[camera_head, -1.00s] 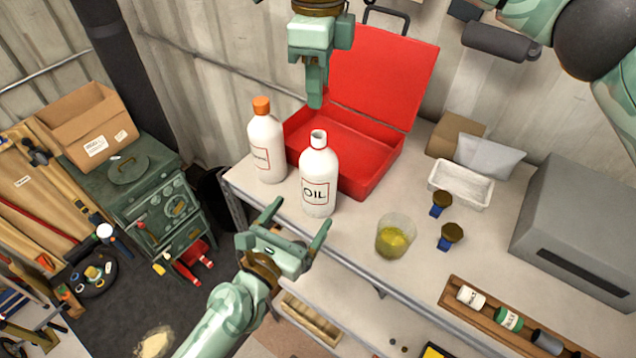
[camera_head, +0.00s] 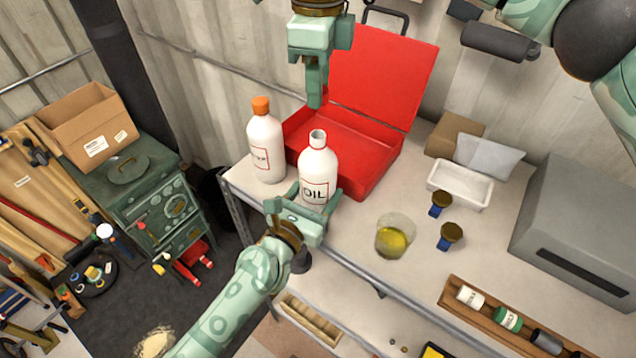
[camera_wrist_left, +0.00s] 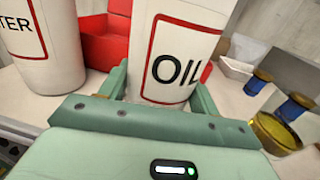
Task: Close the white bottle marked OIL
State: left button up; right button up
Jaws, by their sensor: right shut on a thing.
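The white bottle marked OIL (camera_head: 317,170) stands upright on the bench, its neck (camera_head: 318,138) uncapped. My left gripper (camera_head: 310,200) has its fingers on either side of the bottle's lower body. In the left wrist view the OIL bottle (camera_wrist_left: 175,50) is between these fingers, which look open with little space beside it. My right gripper (camera_head: 315,100) points down from above, over the red box and behind the bottle's neck. Its fingers are together on a small thing that they hide.
A second white bottle (camera_head: 266,148) with an orange cap stands just left of the OIL bottle. An open red box (camera_head: 380,185) is behind. A glass of yellow liquid (camera_head: 394,237) and two blue-and-brown stoppers (camera_head: 441,204) are to the right. The bench's front edge is close.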

pick_arm(q)
jog(key=c, duration=0.5)
pick_arm(e)
jog(key=shift+f, duration=2.5)
jog(key=shift+f, duration=0.15)
jog(key=shift+f, duration=0.75)
jog(key=shift+f, duration=0.55)
